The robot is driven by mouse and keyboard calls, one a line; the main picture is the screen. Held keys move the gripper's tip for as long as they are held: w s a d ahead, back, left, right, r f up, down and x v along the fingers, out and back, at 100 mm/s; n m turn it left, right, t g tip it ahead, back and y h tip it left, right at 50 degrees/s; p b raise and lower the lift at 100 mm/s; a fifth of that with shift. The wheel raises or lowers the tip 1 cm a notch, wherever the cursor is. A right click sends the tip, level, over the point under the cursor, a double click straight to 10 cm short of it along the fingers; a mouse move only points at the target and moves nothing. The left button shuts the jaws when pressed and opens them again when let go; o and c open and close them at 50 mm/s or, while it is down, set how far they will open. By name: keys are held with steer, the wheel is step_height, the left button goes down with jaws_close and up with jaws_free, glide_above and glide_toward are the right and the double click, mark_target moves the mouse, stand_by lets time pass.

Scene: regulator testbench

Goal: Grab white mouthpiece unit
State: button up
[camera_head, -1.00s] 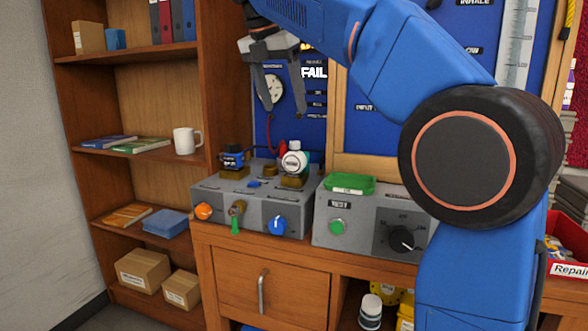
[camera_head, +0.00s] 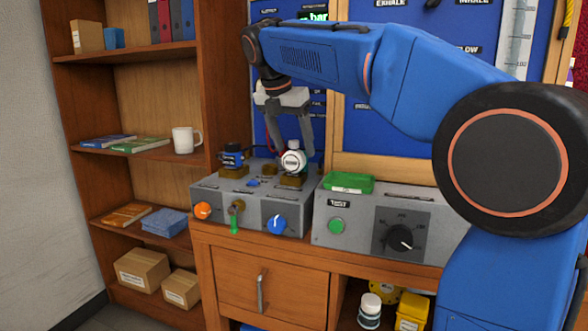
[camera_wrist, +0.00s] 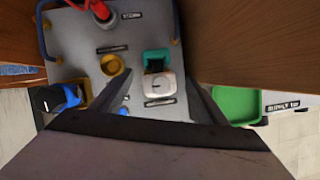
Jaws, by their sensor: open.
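The white mouthpiece unit (camera_head: 293,161) stands on a brass-coloured mount on top of the grey bench box (camera_head: 205,190). In the wrist view the white mouthpiece unit (camera_wrist: 160,92) is a pale squarish block with a teal part behind it. My gripper (camera_head: 297,149) is open and points down over the unit. In the wrist view its fingers lie to the left and right of the unit, with gaps visible. No grip shows, and exact finger height is hard to tell.
A dark blue unit (camera_head: 232,156) stands on another mount to the left. An empty yellow ring mount (camera_wrist: 113,65) sits nearby. A green tray (camera_head: 348,183) lies on the box to the right. Orange (camera_head: 203,210) and blue (camera_head: 276,224) knobs face the front.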

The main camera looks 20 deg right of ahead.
steer(key=shift+w+d+f, duration=0.1)
steer(key=shift+d+f, duration=0.05)
steer(key=shift+f, duration=0.3)
steer(key=c, duration=1.6)
